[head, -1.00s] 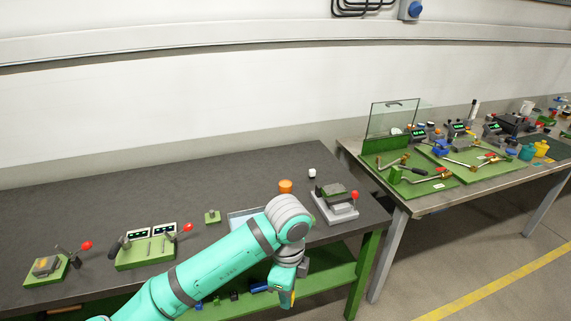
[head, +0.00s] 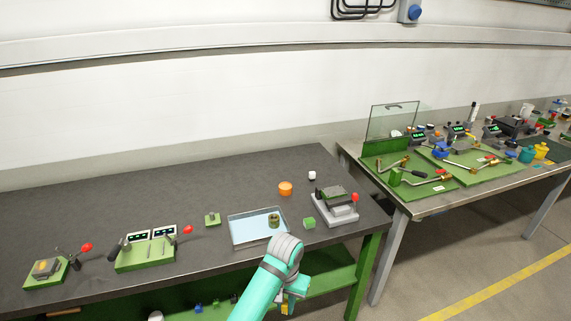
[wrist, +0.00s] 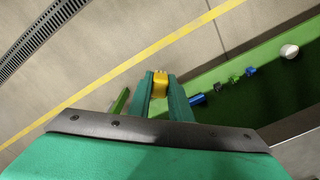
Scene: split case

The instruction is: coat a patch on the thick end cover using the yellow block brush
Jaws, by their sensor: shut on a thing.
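My gripper (head: 288,303) hangs in front of the dark bench's front edge, below its top, and is partly hidden by my arm. In the wrist view my gripper (wrist: 160,84) is shut on the yellow block brush (wrist: 160,77), which sits between the fingertips. The brush's lower end is hard to make out. A dark greenish block (head: 333,192) lies on a grey fixture with a red-knobbed lever at the bench's right end. Another grey part (head: 46,267) sits on a green fixture at the far left. I cannot tell which is the thick end cover.
A pale blue tray (head: 243,228) holding a small olive cup (head: 274,220) stands near the front edge. A green shelf (head: 333,279) runs below the bench.

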